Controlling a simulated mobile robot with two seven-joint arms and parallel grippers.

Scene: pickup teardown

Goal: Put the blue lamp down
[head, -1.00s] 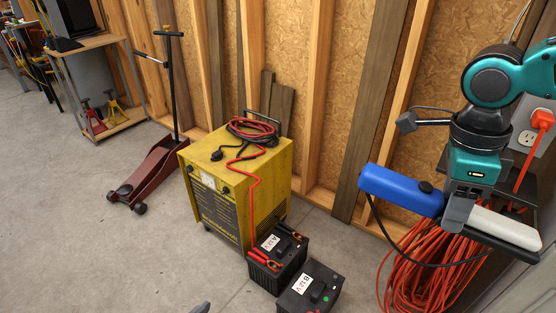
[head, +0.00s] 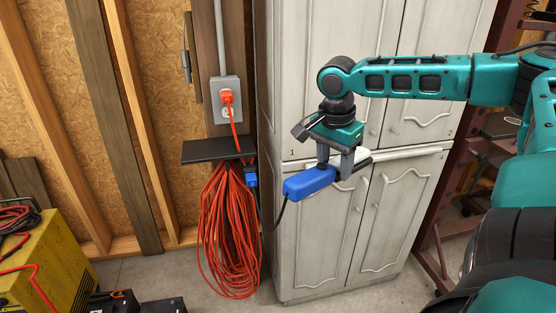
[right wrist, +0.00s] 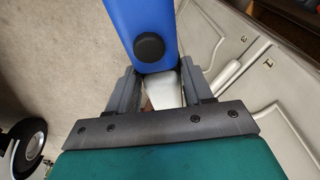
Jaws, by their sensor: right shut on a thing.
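The blue lamp (head: 311,182) has a blue handle, a white end and a black cable. My right gripper (head: 341,165) is shut on it and holds it in the air in front of the white cabinet. In the right wrist view, the lamp's blue body (right wrist: 146,28) with a round black button extends beyond the fingers of my right gripper (right wrist: 162,88). Its white part shows between them. My left gripper is not in view.
A small dark shelf (head: 215,151) juts from the wall left of the lamp, below an outlet (head: 226,100) with an orange plug. A coiled orange cord (head: 228,240) hangs beneath it. The white cabinet (head: 300,245) stands close behind. A yellow charger (head: 45,270) is at lower left.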

